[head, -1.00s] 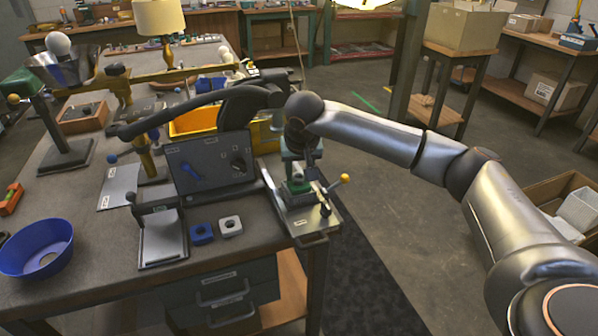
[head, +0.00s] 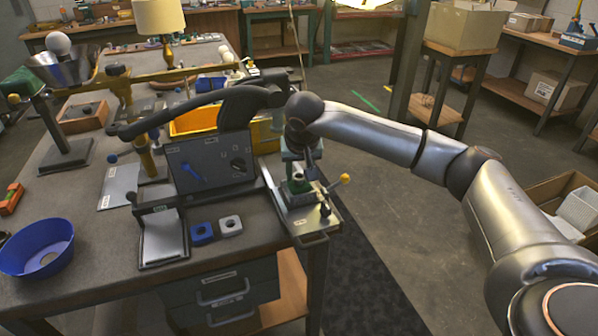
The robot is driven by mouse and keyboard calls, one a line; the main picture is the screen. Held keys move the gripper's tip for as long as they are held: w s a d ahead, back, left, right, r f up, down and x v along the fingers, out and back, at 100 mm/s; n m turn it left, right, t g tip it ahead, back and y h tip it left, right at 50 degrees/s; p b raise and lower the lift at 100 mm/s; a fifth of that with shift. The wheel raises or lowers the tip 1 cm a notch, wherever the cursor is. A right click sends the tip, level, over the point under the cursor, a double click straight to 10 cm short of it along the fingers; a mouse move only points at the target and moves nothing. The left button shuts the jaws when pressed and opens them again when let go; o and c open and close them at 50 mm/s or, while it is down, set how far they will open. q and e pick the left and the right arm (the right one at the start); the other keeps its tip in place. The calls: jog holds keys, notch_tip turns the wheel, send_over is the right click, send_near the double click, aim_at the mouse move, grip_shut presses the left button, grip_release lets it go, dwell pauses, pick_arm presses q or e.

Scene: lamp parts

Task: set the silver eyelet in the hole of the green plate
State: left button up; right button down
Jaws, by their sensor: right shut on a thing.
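The green plate (head: 303,187) is small and sits on a metal fixture at the right front corner of the workbench. My right gripper (head: 299,174) points down right over it, coming from the right. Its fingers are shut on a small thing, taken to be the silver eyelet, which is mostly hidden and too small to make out. I cannot tell whether the eyelet touches the plate or the hole. My left gripper is not in view.
The fixture (head: 318,222) has a yellow-knobbed lever (head: 345,179) on its right. A dark upright panel (head: 212,165) stands to its left. A blue block (head: 202,233) and a white block (head: 230,225) lie in front. A blue bowl (head: 37,248) is at far left.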

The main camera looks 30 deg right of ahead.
jog(key=shift+c, duration=1.9)
grip_release()
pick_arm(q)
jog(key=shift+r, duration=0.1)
pick_arm(e)
jog(key=shift+r, duration=0.3)
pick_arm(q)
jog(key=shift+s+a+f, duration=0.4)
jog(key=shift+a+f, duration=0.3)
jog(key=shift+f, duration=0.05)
pick_arm(e)
jog(key=v, duration=1.2)
jog(key=shift+s+a, duration=0.1)
jog(key=shift+a, duration=0.05)
